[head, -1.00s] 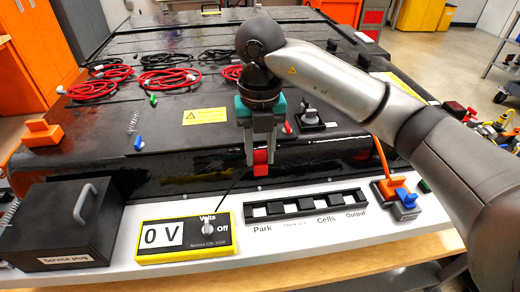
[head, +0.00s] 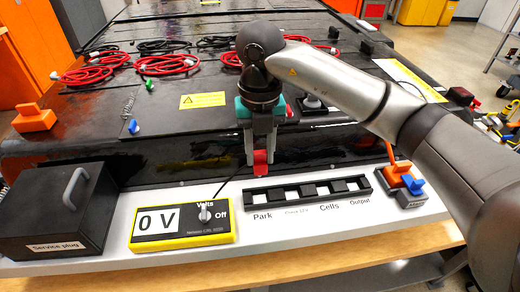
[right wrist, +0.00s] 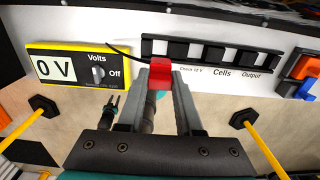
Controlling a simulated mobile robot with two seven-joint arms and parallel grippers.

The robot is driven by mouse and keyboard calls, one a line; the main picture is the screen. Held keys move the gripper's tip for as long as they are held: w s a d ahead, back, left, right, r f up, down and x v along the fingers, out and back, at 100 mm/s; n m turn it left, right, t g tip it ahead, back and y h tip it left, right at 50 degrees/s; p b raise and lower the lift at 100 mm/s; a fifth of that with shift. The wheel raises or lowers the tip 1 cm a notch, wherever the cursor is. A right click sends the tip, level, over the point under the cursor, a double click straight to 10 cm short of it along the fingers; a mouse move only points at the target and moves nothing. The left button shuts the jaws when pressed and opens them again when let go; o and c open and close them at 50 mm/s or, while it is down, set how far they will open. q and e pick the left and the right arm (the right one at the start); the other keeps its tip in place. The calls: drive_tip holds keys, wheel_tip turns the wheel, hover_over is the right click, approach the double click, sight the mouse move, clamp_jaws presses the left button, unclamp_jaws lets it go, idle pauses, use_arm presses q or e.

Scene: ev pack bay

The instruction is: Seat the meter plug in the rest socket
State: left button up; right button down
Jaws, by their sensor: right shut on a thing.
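The red meter plug (head: 261,163) is held between the fingertips of my right gripper (head: 260,158), in the air just behind the left end of the socket strip. In the right wrist view the red plug (right wrist: 159,76) is pinched between the two grey fingers, near the strip's left part. A thin black lead runs from it to the yellow meter (head: 181,240), which reads 0 V with its knob near Off. The black socket strip (head: 308,190) has several pale openings, labelled Park, Cells and Output. The Park end is clear of the plug. My left gripper is not in view.
A black service plug box (head: 50,220) stands left of the meter. An orange and blue connector block (head: 403,187) sits right of the strip. Behind is the black pack (head: 200,125) with red and black coiled cables (head: 160,72). The white bench front is clear.

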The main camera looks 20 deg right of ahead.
drive_tip(key=shift+f+b, duration=3)
drive_tip(key=shift+f, duration=1.1)
drive_tip(key=shift+f+b, duration=0.95)
drive_tip(key=shift+f, duration=0.3)
drive_tip(key=c, duration=0.5)
unclamp_jaws()
drive_tip(key=p, duration=0.3)
approach(260, 152)
wheel_tip(260, 152, down, 6)
drive_tip(key=shift+r, duration=0.25)
